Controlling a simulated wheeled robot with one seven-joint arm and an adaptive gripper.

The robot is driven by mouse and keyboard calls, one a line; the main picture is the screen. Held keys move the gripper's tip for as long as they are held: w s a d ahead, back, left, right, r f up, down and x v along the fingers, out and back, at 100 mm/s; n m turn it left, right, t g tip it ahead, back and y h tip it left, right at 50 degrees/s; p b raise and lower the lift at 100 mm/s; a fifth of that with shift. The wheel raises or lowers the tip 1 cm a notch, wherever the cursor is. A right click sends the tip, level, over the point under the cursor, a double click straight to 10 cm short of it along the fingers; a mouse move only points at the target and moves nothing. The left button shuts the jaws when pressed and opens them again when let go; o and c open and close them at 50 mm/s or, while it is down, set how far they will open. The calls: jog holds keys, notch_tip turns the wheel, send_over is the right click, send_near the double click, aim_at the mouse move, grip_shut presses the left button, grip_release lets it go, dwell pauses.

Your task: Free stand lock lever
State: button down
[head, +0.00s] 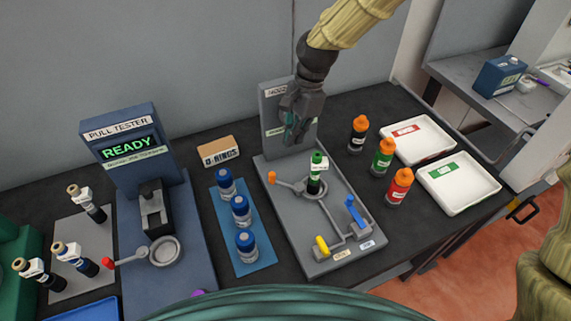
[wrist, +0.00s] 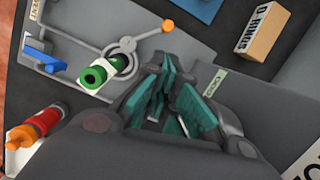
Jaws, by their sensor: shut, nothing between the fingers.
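The grey stand (head: 290,225) has an upright panel at its back. A ring-ended lever with an orange knob (head: 272,177) reaches left from the ring around a green-capped black bottle (head: 316,180). A blue lever (head: 355,212) stands at the right and a yellow handle (head: 321,245) at the front. I cannot tell which is the lock lever. My gripper (head: 288,138) is shut and empty in front of the panel, above the plate and apart from the levers. In the wrist view, the orange knob (wrist: 167,26) and blue lever (wrist: 42,58) lie beyond my fingers (wrist: 172,100).
Bottles with orange caps (head: 383,157) stand right of the stand, beside two white trays (head: 458,183). Blue-capped jars (head: 241,210) on a blue mat and an O-rings box (head: 220,152) are left. The pull tester (head: 130,150) reads READY farther left.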

jog(key=shift+p+x, duration=1.55)
jog(key=shift+x, duration=3.45)
jog(key=shift+d, duration=0.15)
jog(key=shift+s+a, duration=0.1)
jog(key=shift+a, duration=0.15)
